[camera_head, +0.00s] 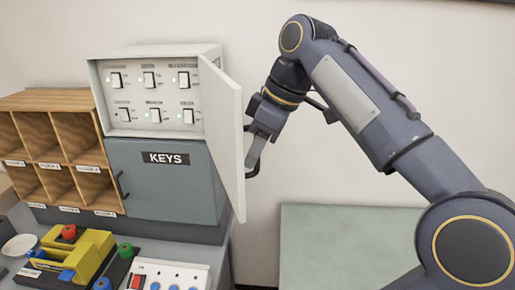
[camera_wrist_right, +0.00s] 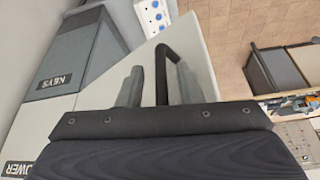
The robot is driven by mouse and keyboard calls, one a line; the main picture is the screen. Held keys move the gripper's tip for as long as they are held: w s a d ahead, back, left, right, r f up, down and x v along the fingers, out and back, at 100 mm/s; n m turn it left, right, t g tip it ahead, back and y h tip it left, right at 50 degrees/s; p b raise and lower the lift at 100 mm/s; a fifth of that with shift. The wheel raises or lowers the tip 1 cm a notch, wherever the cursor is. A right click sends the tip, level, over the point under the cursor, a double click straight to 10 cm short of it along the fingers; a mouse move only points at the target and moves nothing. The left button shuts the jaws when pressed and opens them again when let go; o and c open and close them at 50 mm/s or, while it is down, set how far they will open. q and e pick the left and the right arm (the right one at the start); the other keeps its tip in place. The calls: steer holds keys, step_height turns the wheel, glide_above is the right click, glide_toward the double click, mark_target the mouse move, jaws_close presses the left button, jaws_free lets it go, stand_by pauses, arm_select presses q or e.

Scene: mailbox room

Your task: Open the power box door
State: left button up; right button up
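The power box (camera_head: 150,65) is a pale box with several switches inside, on top of the grey KEYS box. Its door (camera_head: 226,135) stands swung well open to the right, inner face showing. My right gripper (camera_head: 254,152) is at the door's outer side, by the black handle, partly hidden by the door edge. In the right wrist view the black bar handle (camera_wrist_right: 161,75) stands between the two fingers (camera_wrist_right: 156,85) of my right gripper. Gaps show beside the bar, so the fingers look open around it. My left gripper is out of view.
The KEYS box (camera_head: 165,187) is shut below the power box. A wooden pigeonhole rack (camera_head: 75,135) stands at the left. A yellow device (camera_head: 85,255) and a white switch panel (camera_head: 170,272) lie on the counter in front. The wall right of the door is bare.

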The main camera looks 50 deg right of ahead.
steer(key=shift+s+d+r, duration=0.1)
steer(key=shift+s+r, duration=0.1)
steer(key=shift+r, duration=0.35)
steer(key=s+d+r, duration=0.1)
steer(key=s+d, duration=0.5)
steer(key=s, duration=0.5)
steer(key=shift+d+r, duration=0.2)
steer(key=shift+r, duration=0.15)
